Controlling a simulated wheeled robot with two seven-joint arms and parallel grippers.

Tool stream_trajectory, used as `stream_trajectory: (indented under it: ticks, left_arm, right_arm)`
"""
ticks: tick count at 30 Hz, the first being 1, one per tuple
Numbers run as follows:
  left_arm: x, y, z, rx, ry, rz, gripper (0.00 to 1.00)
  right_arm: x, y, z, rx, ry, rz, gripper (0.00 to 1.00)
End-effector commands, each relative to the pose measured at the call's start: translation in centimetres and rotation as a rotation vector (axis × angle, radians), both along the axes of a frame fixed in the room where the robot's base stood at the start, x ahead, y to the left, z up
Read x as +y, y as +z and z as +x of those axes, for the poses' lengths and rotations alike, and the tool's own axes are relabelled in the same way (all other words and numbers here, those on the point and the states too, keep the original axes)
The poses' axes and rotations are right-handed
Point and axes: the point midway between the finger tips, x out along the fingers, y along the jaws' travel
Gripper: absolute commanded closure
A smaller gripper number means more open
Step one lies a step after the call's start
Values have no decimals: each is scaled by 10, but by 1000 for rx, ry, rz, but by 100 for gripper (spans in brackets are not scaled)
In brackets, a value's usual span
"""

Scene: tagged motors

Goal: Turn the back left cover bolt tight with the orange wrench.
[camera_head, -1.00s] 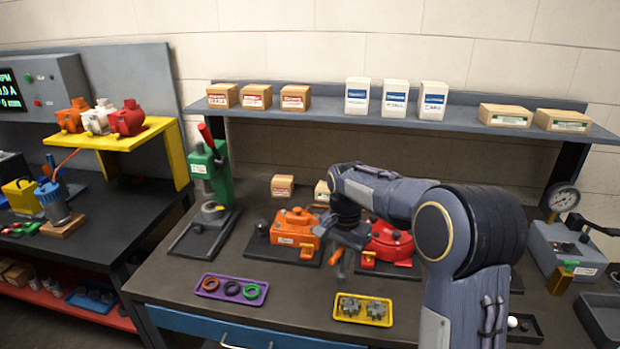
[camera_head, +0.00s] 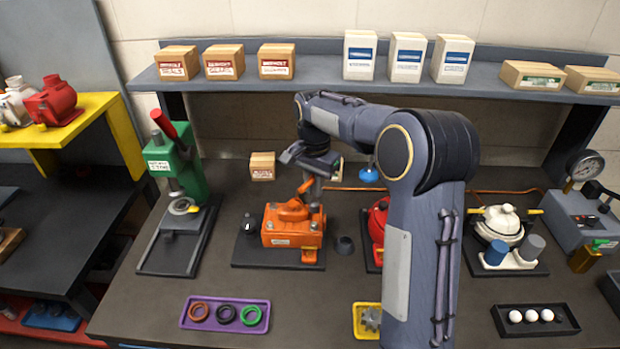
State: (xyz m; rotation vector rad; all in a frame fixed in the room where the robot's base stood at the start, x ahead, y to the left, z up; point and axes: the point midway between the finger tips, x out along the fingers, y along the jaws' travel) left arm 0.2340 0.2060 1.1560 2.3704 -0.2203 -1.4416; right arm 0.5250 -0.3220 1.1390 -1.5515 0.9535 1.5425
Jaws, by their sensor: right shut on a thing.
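My right gripper (camera_head: 303,160) is shut on the orange wrench (camera_head: 306,186) and holds it over the back right part of the orange housing (camera_head: 290,228). The wrench points down, and its lower end is close to the housing; I cannot tell whether it touches. The orange housing sits on a dark base plate (camera_head: 247,258) on the bench, with an orange cover (camera_head: 292,209) on top. My left gripper is not in view.
A green press (camera_head: 188,175) stands left of the housing. My right arm partly hides a red housing (camera_head: 377,222); a white housing (camera_head: 500,223) stands farther right. A purple tray (camera_head: 208,325) with rings lies in front. A shelf (camera_head: 320,82) with boxes runs above the back.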

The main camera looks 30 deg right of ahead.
Motion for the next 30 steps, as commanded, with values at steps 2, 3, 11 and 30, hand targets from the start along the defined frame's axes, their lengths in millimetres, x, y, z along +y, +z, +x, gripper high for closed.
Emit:
stream_trajectory:
  ticks: [2, 3, 11, 30]
  left_arm:
    - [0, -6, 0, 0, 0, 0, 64]
    - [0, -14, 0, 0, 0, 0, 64]
    - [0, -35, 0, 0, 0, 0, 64]
    - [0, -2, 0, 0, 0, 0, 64]
  right_arm:
    - [-1, -8, 0, 0, 131, 1, 100]
    - [0, -14, 0, -1, 210, 1, 100]
    - [-1, -23, 0, -2, 727, 1, 100]
    - [0, -31, 0, 0, 1941, 3, 100]
